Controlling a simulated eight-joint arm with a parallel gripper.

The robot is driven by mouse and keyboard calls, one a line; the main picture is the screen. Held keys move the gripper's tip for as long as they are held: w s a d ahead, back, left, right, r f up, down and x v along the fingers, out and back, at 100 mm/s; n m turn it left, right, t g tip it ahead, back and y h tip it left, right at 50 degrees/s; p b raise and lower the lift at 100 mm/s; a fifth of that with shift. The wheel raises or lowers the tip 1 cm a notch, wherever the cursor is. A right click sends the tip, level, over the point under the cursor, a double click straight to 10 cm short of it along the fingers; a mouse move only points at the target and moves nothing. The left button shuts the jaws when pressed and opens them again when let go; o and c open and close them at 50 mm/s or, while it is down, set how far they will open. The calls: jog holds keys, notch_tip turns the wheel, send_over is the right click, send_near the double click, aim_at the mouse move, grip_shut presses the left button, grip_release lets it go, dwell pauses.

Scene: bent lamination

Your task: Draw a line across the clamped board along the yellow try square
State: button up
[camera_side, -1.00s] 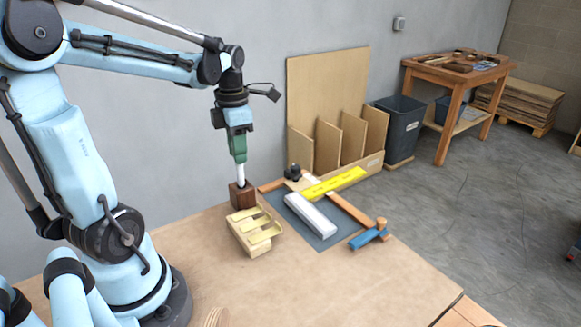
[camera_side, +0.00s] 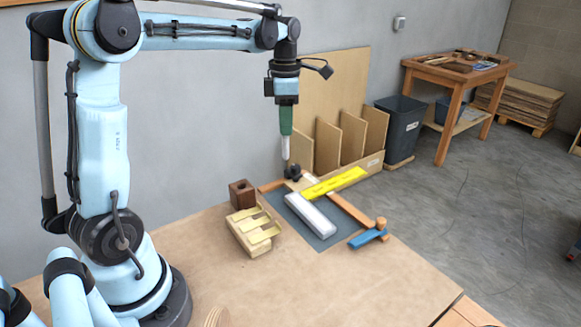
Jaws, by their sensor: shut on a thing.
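My gripper (camera_side: 286,106) is shut on a marker (camera_side: 285,146) with a green upper part and a white lower end. It holds the marker upright, tip down, over the back of the bench near a black knob (camera_side: 292,172). The gap between tip and knob cannot be judged. The yellow try square (camera_side: 336,183) lies slanting across the back of the work area. A narrow wooden strip (camera_side: 350,208) runs from under or beside it toward the front right; I cannot tell whether this is the clamped board. A pale block (camera_side: 311,215) lies beside the strip on a grey mat (camera_side: 328,240).
A dark brown block with a hole (camera_side: 242,194) stands at the back left. A wooden holder with brass-coloured strips (camera_side: 254,232) sits before it. A blue tool (camera_side: 367,238) lies right. An upright wooden rack (camera_side: 330,143) stands behind.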

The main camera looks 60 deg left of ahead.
jog(key=w+d+f+m, duration=0.2)
jog(key=w+d+m, duration=0.1)
jog(key=w, duration=0.3)
jog(key=s+f, duration=0.4)
jog(key=f, duration=0.1)
jog(key=shift+s+f, duration=0.35)
dwell(0.5)
jog(key=shift+f, duration=0.35)
dwell(2.4)
jog(key=shift+w, duration=1.85)
dwell(1.4)
